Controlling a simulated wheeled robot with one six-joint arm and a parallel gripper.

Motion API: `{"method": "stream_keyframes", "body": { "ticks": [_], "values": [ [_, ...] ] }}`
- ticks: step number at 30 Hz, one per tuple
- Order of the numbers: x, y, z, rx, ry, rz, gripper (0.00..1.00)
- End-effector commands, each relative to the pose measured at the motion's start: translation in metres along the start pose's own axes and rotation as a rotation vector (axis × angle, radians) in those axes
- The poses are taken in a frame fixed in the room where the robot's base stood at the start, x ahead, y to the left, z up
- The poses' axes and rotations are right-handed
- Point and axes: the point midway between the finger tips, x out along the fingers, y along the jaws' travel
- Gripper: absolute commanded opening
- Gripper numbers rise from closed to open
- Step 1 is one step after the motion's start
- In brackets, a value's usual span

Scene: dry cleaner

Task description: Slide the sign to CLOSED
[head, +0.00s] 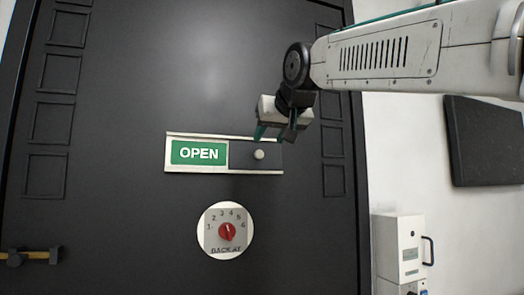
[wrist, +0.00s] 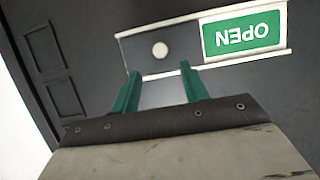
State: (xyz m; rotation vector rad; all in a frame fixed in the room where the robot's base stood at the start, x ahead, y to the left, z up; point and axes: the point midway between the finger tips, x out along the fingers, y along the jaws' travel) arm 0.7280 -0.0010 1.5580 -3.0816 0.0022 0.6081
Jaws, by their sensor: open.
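The sliding sign (head: 184,167) is a pale frame on a dark door. Its left part shows a green OPEN panel (head: 199,153). Its right part is a dark slider with a round pale knob (head: 259,155). In the wrist view the sign is upside down, with the knob (wrist: 160,50) left of the green panel (wrist: 243,35). My gripper (head: 276,133) is just above the knob in the head view. In the wrist view its green fingers (wrist: 159,88) are apart, with the knob beyond the gap between their tips. Nothing is between the fingers, and I cannot tell how far off the door they are.
A round dial (head: 226,231) with a red pointer and the words BACK AT is below the sign. A brass-coloured handle or latch (head: 38,256) is at the lower left of the door. A white box (head: 400,248) is on the right. The door (head: 110,110) has raised panel frames along both sides.

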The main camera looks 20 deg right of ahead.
Motion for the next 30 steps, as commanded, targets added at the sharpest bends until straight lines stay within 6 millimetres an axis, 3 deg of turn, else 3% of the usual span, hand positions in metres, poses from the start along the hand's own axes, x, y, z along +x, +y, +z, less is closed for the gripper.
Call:
{"method": "stream_keyframes", "body": {
  "ticks": [12,24,29,30],
  "values": [
    [0.062,-0.001,0.002,-0.001,-0.003,-0.001,0.45],
    [0.071,-0.001,0.002,-0.001,-0.003,-0.001,0.45],
    [0.070,-0.001,0.002,-0.001,-0.003,-0.001,0.00],
    [0.070,-0.001,0.002,-0.001,-0.003,-0.001,0.00]
  ]
}}
